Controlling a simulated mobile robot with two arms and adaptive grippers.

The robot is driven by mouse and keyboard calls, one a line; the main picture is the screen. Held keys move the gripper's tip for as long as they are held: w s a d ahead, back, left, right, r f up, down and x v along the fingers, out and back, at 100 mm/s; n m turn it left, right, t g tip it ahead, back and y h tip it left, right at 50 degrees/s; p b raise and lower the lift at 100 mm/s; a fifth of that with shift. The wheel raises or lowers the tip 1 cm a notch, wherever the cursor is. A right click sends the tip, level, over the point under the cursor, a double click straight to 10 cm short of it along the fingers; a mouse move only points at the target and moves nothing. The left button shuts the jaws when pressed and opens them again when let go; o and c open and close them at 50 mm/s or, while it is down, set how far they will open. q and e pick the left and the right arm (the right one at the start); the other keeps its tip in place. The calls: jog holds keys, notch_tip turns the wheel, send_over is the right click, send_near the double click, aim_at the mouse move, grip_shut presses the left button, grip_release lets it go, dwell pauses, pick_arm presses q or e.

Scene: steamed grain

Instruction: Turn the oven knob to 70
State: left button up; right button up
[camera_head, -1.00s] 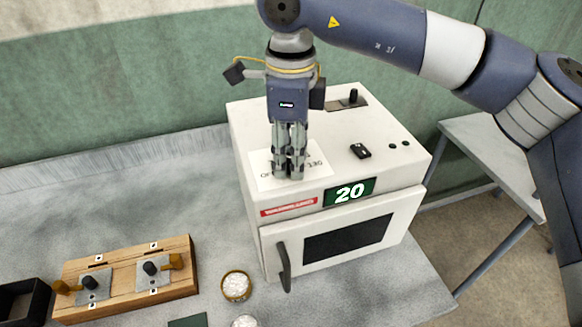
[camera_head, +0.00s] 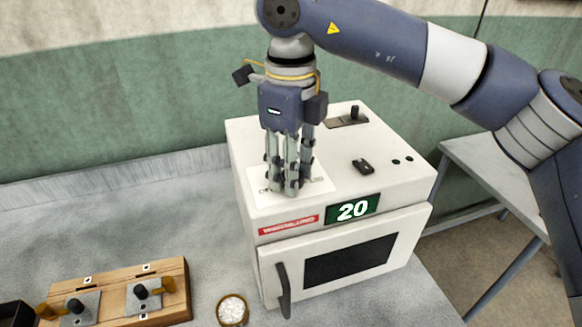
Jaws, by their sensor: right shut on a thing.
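The white oven (camera_head: 262,255) stands on the grey table. Its green display (camera_head: 353,209) reads 20. My right gripper (camera_head: 289,190) points down over the white dial label (camera_head: 318,186) on the oven's top and is shut on the oven knob. The fingers hide the knob and most of the label's print. The oven door is closed, with a dark window (camera_head: 350,260) and a dark handle (camera_head: 283,288). My left gripper is not in view.
A dark switch (camera_head: 363,167) and a lever plate (camera_head: 347,118) sit on the oven's top. A wooden rack (camera_head: 113,288) and a bowl of white grain (camera_head: 232,310) stand on the table at lower left. A side table (camera_head: 480,155) is at right.

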jog(key=shift+r, duration=0.15)
jog(key=o, duration=1.1)
notch_tip(320, 180, up, 12)
jog(key=shift+f, duration=0.1)
